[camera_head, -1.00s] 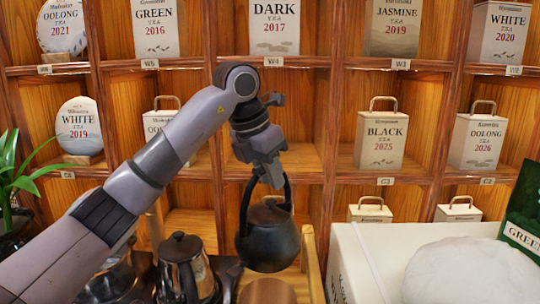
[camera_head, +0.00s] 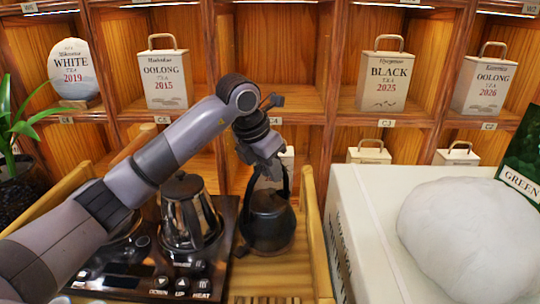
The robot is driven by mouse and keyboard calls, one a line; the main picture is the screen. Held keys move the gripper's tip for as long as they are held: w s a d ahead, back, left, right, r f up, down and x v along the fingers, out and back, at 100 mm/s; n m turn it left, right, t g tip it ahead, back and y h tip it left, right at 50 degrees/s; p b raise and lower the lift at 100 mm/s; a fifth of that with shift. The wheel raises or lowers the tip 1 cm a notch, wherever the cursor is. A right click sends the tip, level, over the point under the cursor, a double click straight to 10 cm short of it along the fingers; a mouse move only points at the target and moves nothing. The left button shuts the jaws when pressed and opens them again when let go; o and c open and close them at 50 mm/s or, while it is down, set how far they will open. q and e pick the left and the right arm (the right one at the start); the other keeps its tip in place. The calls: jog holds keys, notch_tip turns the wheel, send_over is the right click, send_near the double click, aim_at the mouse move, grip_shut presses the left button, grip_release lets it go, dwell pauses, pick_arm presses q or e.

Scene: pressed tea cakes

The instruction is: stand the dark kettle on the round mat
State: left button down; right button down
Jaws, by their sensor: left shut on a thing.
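The dark kettle (camera_head: 268,222) hangs upright by its tall hoop handle from my left gripper (camera_head: 270,172), which is shut on the handle. The kettle is low over the wooden tray, to the right of the black heater panel. I cannot tell whether its base touches anything. The round mat does not show; the kettle's body covers the spot below it. My right gripper is not in view.
A shiny metal kettle (camera_head: 188,215) stands on the black heater panel (camera_head: 205,262), close to the left. The wooden tray (camera_head: 268,280) has a raised right rail (camera_head: 316,240). A white box (camera_head: 372,235) bearing a pale lump (camera_head: 470,240) stands at right.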

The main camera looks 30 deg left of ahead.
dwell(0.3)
pick_arm(q)
jog(key=c, duration=1)
grip_release()
jog(key=shift+f, duration=0.1)
jog(key=shift+r, duration=0.25)
jog(key=v, duration=1.1)
jog(key=shift+s+a+r, duration=0.1)
jog(key=shift+s+r, duration=0.15)
jog(key=shift+r, duration=0.05)
jog(key=shift+s+f, duration=0.1)
